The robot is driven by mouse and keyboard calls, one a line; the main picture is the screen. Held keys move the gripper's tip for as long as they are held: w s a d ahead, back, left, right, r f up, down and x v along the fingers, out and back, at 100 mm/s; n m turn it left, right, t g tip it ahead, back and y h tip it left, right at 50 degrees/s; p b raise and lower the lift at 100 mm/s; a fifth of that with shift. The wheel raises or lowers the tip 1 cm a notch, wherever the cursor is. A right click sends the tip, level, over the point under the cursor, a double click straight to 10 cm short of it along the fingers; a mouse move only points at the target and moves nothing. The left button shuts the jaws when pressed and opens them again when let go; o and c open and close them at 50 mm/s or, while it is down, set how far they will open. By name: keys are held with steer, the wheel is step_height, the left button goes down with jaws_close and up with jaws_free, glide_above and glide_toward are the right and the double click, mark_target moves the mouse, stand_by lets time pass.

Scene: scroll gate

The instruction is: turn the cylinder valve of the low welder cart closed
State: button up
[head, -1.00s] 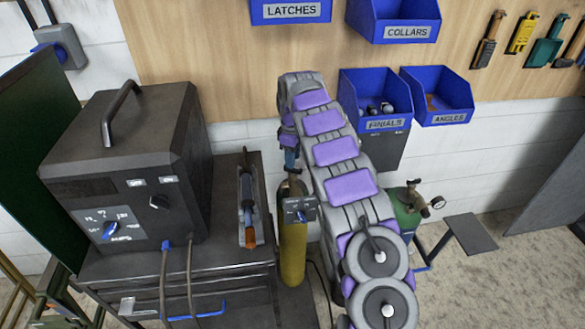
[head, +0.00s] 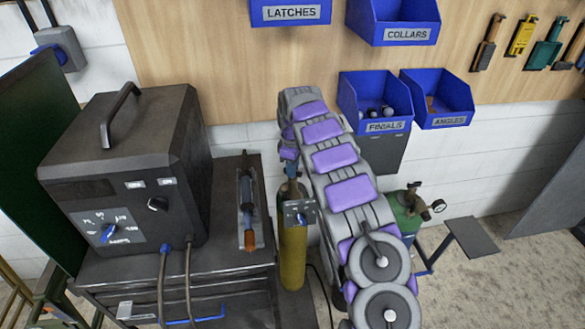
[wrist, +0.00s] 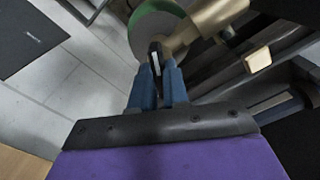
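The low welder cart (head: 190,285) stands at the lower left with the dark welder on top. A yellow cylinder (head: 292,258) stands at its right side, with its dark valve top (head: 291,190) partly hidden. My gripper (head: 291,170) points down just above that valve. In the wrist view, its blue fingers (wrist: 157,72) are close together, with a black piece with a pale slit between their tips.
A small grey panel with a blue knob (head: 299,213) sits in front of the yellow cylinder. A torch tray (head: 248,210) lies on the cart. A green cylinder (head: 408,218) with a gauge stands to the right. Blue bins (head: 386,126) hang on the wall behind my arm.

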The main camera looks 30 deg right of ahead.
jaws_close()
